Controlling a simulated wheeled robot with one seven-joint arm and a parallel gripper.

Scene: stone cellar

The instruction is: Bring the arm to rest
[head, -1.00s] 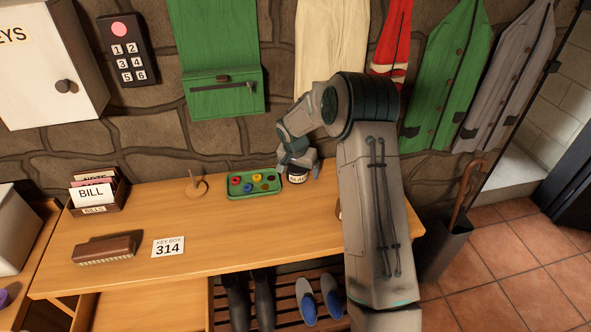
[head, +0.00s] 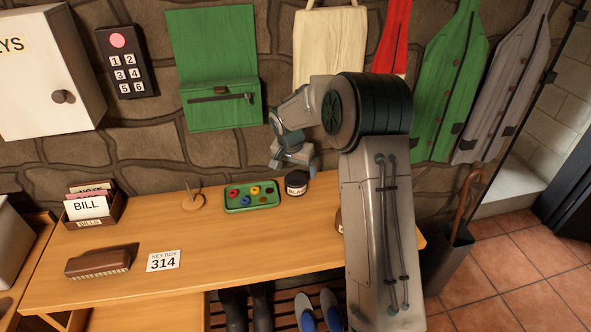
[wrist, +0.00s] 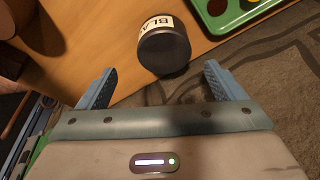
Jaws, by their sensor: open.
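My gripper (head: 293,163) is above the back edge of the wooden table in the head view, at the end of my bent arm. In the wrist view my gripper (wrist: 160,88) has its two blue fingers spread wide, with nothing between them. A dark jar (head: 297,184) with a white label reading "BLA" stands upright on the table just below the gripper, apart from it. The jar also shows in the wrist view (wrist: 165,52), beyond the fingertips.
A green tray (head: 232,209) of coloured pieces sits left of the jar. A wooden spindle (head: 193,201), a BILLS box (head: 119,214), a brush (head: 98,263) and a 314 card (head: 163,261) stand or lie further left on the table (head: 240,255). Coats hang on the stone wall behind.

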